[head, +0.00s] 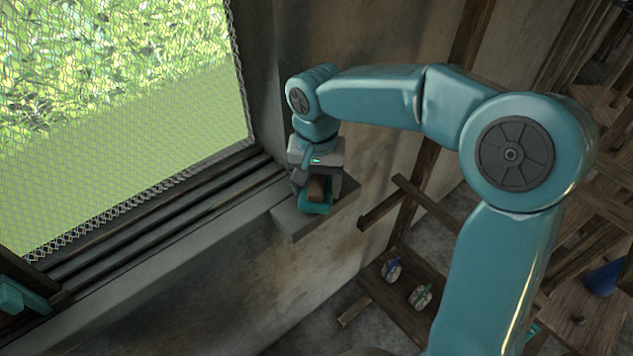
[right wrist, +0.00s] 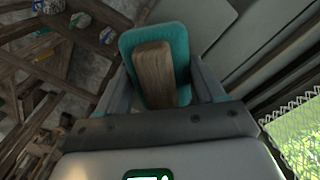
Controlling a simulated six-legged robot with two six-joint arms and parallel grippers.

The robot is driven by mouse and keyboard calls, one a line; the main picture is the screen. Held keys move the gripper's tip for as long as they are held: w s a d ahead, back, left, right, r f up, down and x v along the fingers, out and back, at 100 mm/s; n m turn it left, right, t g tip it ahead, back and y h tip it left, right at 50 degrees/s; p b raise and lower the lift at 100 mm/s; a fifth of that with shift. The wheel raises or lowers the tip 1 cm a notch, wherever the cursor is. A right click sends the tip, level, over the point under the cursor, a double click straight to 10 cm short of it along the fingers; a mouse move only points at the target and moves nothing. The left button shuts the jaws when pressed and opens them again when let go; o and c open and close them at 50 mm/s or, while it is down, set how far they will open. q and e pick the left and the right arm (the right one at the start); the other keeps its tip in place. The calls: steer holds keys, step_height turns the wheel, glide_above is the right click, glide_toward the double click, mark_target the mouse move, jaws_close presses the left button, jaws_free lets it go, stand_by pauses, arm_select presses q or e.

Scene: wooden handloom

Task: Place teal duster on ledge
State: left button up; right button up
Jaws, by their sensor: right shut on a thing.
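The teal duster, with a brown wooden handle, is in my right gripper (head: 318,190). In the head view its teal edge (head: 314,207) shows below the jaws, at or just above the grey ledge (head: 297,222) that juts from the wall. I cannot tell whether it touches the ledge. In the right wrist view the wooden handle (right wrist: 154,72) stands between the two fingers, with the teal pad (right wrist: 179,47) beyond it. The right gripper is shut on the handle. A teal piece at the left edge of the head view may be part of my left arm; its jaws are not seen.
A mesh-covered window (head: 120,110) with a dark sill is left of the ledge. A wooden shelf (head: 405,292) at lower right holds small bundles with blue (head: 392,269) and green (head: 421,297) bands. Wooden beams and a blue object (head: 604,278) lie further right.

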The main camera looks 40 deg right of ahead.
mark_target(317, 178)
steer(key=shift+f, duration=0.15)
steer(key=o, duration=0.9)
steer(key=shift+o, duration=0.2)
step_height(317, 178, up, 12)
steer(key=shift+r+p, duration=0.25)
steer(key=shift+p, duration=0.2)
